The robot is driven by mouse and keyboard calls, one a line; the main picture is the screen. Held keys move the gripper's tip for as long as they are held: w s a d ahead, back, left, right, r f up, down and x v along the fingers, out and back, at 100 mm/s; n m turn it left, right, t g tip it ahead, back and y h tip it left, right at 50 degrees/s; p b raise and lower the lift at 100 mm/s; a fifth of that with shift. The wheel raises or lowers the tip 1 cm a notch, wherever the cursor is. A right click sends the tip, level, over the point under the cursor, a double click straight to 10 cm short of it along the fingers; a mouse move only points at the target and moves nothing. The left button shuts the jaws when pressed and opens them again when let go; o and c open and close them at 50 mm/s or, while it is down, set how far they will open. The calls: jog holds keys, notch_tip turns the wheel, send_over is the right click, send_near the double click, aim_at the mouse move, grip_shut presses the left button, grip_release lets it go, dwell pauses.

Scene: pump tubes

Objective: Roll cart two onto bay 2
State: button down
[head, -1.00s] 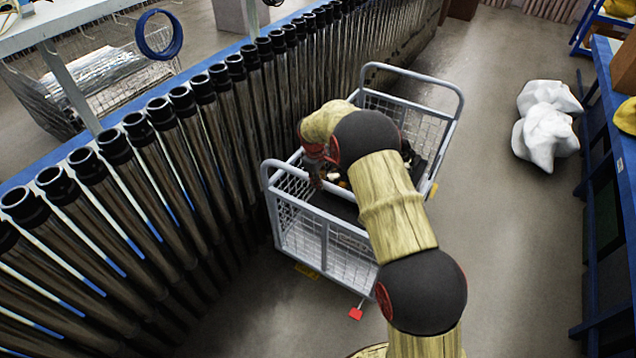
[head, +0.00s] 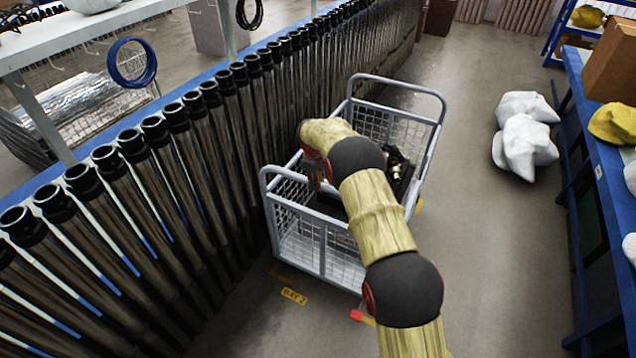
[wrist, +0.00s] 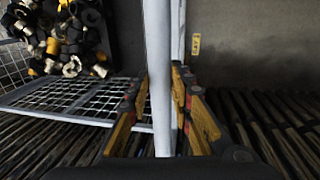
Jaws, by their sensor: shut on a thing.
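A grey wire-sided cart (head: 322,250) stands beside the row of tubes; no number shows on it. My gripper (wrist: 163,85) is shut on a pale upright-looking rail (wrist: 158,50) of the cart in the wrist view. In the head view my arm hides most of the gripper, at the cart's left side. The yellow BAY 2 label (head: 294,296) lies on the floor just outside the cart's near side and also shows in the wrist view (wrist: 195,45). Yellow floor marks show near the cart's near right corner (head: 370,321) and right side (head: 418,204). A red pedal (head: 356,315) sticks out low at the near side.
A long row of dark tubes (head: 130,145) runs close along the cart's left. Black, yellow and white fittings (wrist: 72,40) lie in the cart. White sacks (head: 526,140) lie on the floor at right, before a blue bench (head: 592,150). The floor between is clear.

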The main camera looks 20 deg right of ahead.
jog(key=shift+w+d, duration=0.2)
jog(key=shift+w, duration=0.05)
jog(key=c, duration=1.6)
grip_release()
jog(key=shift+w+d, duration=0.1)
jog(key=r, duration=0.4)
jog(key=s+a+r, duration=0.1)
jog(key=r, duration=0.6)
jog(key=shift+s+a+r, duration=0.3)
jog(key=shift+s+r, duration=0.05)
